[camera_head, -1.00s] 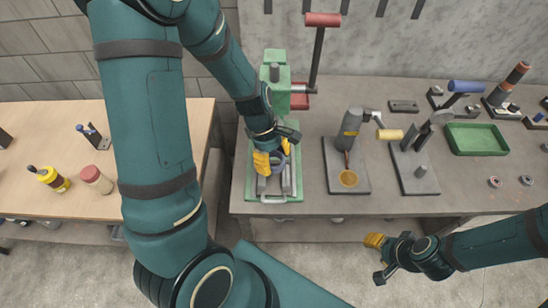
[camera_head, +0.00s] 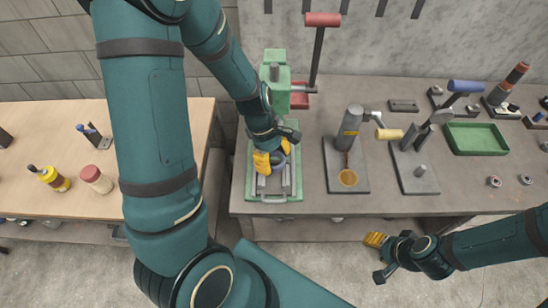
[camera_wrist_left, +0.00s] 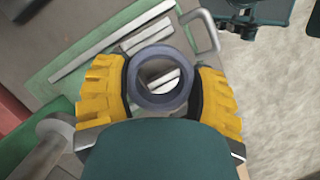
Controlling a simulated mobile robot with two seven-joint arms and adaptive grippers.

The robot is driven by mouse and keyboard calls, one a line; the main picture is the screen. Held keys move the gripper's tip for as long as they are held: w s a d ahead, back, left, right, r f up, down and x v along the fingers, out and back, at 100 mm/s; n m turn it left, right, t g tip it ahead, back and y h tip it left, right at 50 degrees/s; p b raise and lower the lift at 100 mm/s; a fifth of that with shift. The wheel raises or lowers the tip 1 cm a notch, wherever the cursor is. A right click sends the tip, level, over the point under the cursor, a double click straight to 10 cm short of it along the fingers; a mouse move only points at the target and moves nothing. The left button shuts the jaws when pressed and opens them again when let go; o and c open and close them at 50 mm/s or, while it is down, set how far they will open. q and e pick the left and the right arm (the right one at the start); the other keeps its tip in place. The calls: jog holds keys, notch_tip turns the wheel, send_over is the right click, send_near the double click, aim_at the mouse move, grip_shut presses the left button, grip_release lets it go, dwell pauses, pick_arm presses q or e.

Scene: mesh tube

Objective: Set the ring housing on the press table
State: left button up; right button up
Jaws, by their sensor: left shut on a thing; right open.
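The ring housing (camera_wrist_left: 158,103) is a dark grey-blue ring held between the yellow fingers of my left gripper (camera_wrist_left: 160,92) in the left wrist view. Through its hole I see the silver bars of the press table. In the head view my left gripper (camera_head: 271,160) is over the bed of the green press (camera_head: 274,77), and the ring mostly hides behind the fingers. The press table (camera_head: 276,196) is a green base with silver bars and a front handle. I cannot tell whether the ring touches the bars. My right gripper (camera_head: 379,258) is open and empty, in front of the bench.
Small rings (camera_head: 494,181) lie near the bench's front. A wooden table (camera_head: 40,125) with bottles is at left.

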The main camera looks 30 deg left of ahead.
pick_arm(q)
jog(key=shift+f+b, duration=1.9)
jog(key=shift+f, duration=0.7)
dwell(2.2)
jog(key=shift+p, duration=0.5)
dwell(0.9)
jog(key=o, duration=1.4)
jog(key=v, duration=1.2)
